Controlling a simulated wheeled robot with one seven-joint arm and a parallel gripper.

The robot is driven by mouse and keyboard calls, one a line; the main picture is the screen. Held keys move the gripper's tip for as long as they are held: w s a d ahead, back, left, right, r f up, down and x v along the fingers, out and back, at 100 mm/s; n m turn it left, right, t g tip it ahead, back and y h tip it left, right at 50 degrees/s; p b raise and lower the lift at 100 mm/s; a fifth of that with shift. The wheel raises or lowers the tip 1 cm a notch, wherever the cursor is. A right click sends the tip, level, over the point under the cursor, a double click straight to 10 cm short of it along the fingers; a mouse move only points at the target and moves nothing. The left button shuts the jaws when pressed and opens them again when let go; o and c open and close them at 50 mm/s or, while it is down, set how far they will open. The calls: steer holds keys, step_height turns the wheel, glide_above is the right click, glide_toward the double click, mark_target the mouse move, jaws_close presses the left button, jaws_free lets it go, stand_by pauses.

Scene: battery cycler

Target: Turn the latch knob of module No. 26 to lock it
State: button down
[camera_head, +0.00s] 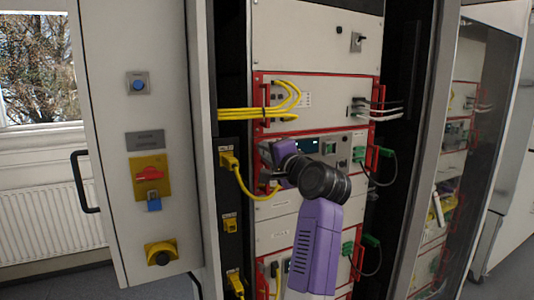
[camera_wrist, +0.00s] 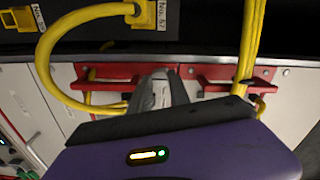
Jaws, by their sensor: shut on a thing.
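My gripper (camera_head: 268,153) is at the left edge of a red-framed module (camera_head: 335,148) with a small dark screen, in the middle of the rack. In the wrist view my gripper (camera_wrist: 160,88) points at the rack face, between two red handles (camera_wrist: 225,80). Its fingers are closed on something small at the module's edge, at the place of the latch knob. The knob itself is hidden by the fingers, so its turn angle cannot be told. The module number is not readable.
A yellow cable (camera_head: 248,190) loops close beside my gripper from a yellow plug (camera_head: 229,159) on the black side strip. More yellow cables (camera_head: 270,114) cross above. Green plugs (camera_head: 385,152) are at the right. An open cabinet door (camera_head: 140,100) stands at the left.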

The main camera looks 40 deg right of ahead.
steer(key=c, duration=1.2)
jaws_free()
steer(key=shift+f, duration=0.1)
